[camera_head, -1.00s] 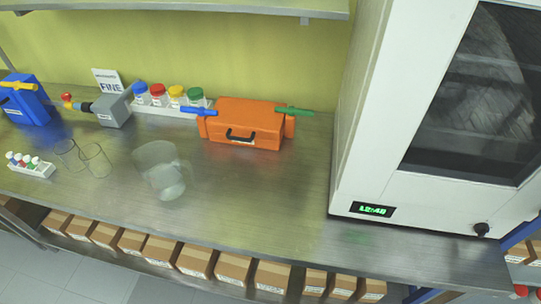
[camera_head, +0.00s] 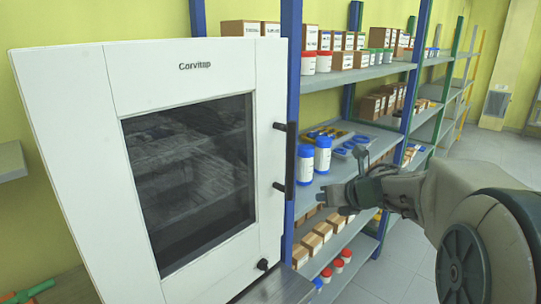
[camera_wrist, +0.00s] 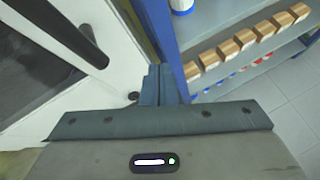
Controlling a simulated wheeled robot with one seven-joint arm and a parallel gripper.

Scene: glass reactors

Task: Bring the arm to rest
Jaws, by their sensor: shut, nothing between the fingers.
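My gripper (camera_head: 328,196) is at the end of my arm, which reaches in from the right in the head view. It is shut and empty, in front of the shelf rack and to the right of the white cabinet's door. In the wrist view the closed fingers (camera_wrist: 160,84) show at the centre, with the cabinet's dark handle to their left and the rack's blue post behind them. I see no contact with either, but the exact gap is hard to judge.
The white cabinet (camera_head: 85,140) with a dark window and door handle (camera_head: 290,160) stands left. The shelf rack (camera_head: 370,70) holds boxes, white bottles (camera_head: 322,155) with blue lids and red-lidded jars. Open floor (camera_head: 480,150) lies at the right.

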